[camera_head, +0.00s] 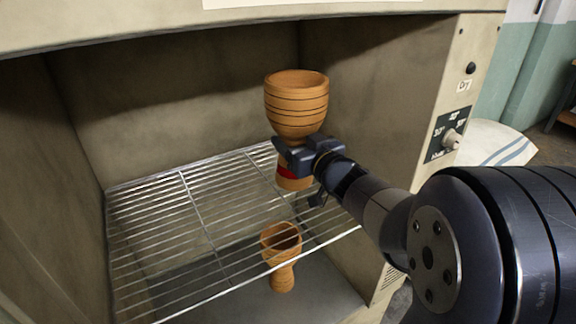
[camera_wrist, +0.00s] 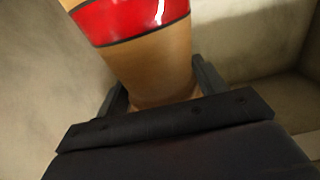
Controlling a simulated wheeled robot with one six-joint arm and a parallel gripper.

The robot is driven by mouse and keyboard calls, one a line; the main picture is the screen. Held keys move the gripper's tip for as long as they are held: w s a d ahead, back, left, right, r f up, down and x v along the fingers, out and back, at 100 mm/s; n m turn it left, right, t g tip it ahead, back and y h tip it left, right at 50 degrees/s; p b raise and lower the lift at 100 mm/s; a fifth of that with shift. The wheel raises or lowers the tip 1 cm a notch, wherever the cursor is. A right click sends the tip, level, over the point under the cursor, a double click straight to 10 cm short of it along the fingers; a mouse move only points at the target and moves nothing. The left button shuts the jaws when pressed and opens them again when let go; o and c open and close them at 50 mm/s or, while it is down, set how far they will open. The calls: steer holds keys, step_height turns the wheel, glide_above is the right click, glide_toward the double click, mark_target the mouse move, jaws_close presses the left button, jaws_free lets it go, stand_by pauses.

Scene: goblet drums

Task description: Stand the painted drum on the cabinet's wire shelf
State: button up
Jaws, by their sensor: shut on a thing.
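The painted drum (camera_head: 297,104) is an orange-brown goblet drum with dark rings on its bowl and a red band on its lower part. It is upright, bowl up, inside the cabinet. My gripper (camera_head: 296,152) is shut on its narrow waist. In the wrist view the drum's red band (camera_wrist: 132,18) and plain brown body show between the fingers (camera_wrist: 160,92). The wire shelf (camera_head: 205,215) spans the cabinet below the drum. The drum's foot shows over the shelf's right rear part; I cannot tell whether it touches the wires.
A second, smaller goblet drum (camera_head: 282,262) without a red band stands on the cabinet floor (camera_head: 325,285), beneath the shelf. The shelf's left and middle are clear. The cabinet's right wall (camera_head: 385,90) is close to my arm. A control panel (camera_head: 451,135) is on the front frame.

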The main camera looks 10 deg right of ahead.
steer(key=shift+f+b, duration=0.8)
steer(key=shift+f, duration=1.55)
steer(key=shift+f, duration=0.2)
steer(key=o, duration=1.5)
steer(key=shift+c, duration=0.2)
steer(key=shift+s+r, duration=0.1)
steer(key=shift+r, duration=0.1)
steer(key=p+v, duration=0.1)
steer(key=v, duration=1.1)
